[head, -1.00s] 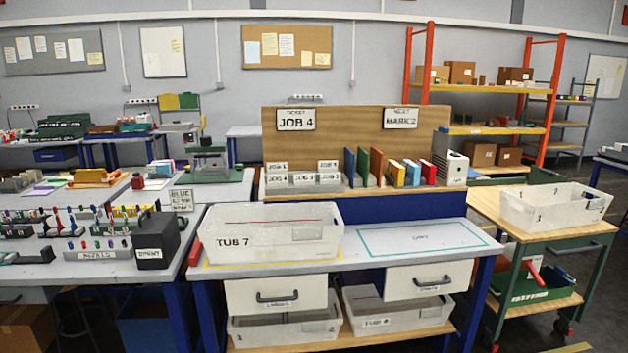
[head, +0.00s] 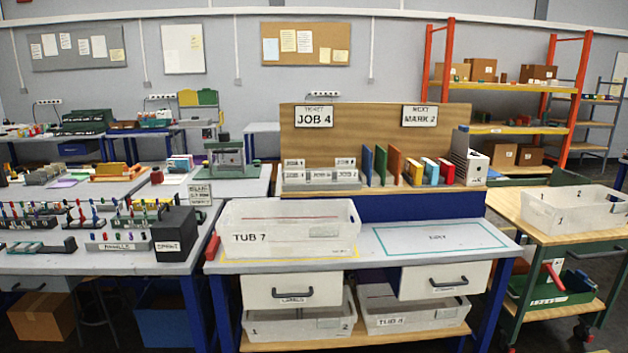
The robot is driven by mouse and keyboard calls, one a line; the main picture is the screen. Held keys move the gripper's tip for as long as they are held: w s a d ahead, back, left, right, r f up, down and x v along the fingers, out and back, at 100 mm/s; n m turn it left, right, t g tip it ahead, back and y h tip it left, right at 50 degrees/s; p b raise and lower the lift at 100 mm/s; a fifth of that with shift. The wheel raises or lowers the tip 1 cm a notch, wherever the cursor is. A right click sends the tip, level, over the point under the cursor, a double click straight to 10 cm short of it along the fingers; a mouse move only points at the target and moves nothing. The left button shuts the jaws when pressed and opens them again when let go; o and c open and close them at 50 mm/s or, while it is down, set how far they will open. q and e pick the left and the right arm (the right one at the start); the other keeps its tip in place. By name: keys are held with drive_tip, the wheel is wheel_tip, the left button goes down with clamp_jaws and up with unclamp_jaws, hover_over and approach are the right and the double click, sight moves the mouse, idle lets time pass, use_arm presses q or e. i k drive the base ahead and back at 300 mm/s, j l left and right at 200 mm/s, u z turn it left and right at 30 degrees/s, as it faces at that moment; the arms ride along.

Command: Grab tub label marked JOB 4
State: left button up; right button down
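A small rack of label cards (head: 321,178) stands on the shelf at the left of the wooden back board. Its cards carry JOB markings in two rows, but the numbers are too small to read surely, so I cannot tell which card is JOB 4. A ticket sign (head: 314,116) reading JOB 4 hangs on the board above the rack. A clear tub marked TUB 7 (head: 250,238) stands on the bench in front, inside a yellow outline. Neither of my grippers is in view.
A teal-outlined area (head: 440,238) of the bench is empty. Coloured folders (head: 390,165) stand right of the card rack. A drawer (head: 291,291) and two lower tubs are under the bench. A cart (head: 559,235) with a tub stands at right.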

sight(290, 178)
drive_tip(key=i+j+z, duration=0.1)
drive_tip(key=i+z, duration=0.15)
drive_tip(key=i, duration=0.15)
drive_tip(key=i+j+z, duration=0.2)
drive_tip(key=i, duration=0.2)
drive_tip(key=i+j+z, duration=0.25)
drive_tip(key=i, duration=0.15)
